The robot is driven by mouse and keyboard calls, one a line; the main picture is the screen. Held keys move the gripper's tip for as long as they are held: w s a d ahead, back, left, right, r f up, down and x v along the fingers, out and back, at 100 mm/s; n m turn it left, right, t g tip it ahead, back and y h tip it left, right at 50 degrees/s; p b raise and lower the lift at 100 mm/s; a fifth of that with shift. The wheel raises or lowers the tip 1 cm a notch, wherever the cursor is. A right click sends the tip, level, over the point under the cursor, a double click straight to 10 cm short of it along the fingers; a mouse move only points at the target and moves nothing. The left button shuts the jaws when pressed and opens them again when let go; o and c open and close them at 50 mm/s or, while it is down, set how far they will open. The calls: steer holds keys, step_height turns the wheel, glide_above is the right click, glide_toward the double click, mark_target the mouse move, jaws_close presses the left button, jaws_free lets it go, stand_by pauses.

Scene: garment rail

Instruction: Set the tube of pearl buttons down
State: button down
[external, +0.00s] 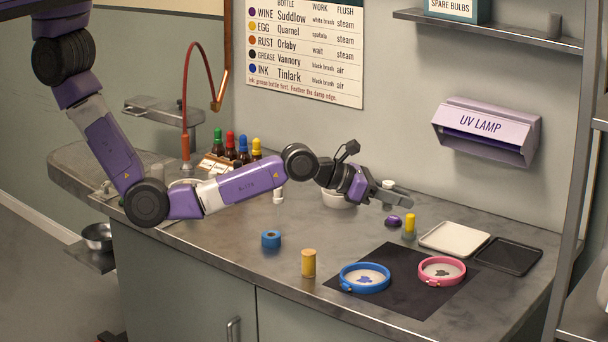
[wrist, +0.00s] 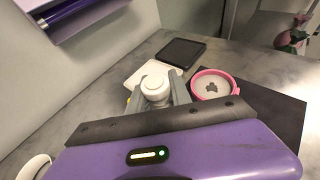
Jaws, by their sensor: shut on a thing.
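The tube of pearl buttons shows as a white round cap (wrist: 155,86) between the two fingers of my gripper (wrist: 158,94) in the wrist view. In the external view, the white top of the tube (external: 388,184) stands just above the jaws of my gripper (external: 384,195). My gripper is shut on the tube, which looks about upright. The fingers hide most of its body. I cannot tell whether its foot touches the grey counter (external: 225,285).
A tube with a yellow top (external: 409,226) and a small purple item (external: 392,221) are close below my gripper. A white tray (external: 455,239), a black tray (external: 510,256), and a dark mat (external: 400,299) with blue (external: 364,278) and pink (external: 441,270) hoops lie to the right and front.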

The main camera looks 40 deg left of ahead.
mark_target(396, 254)
step_height(396, 254, down, 11)
steer(key=shift+f, duration=0.1)
stand_by(0.3)
steer(key=shift+f, duration=0.2)
steer(key=c, duration=1.2)
jaws_free()
steer(key=shift+o, duration=0.2)
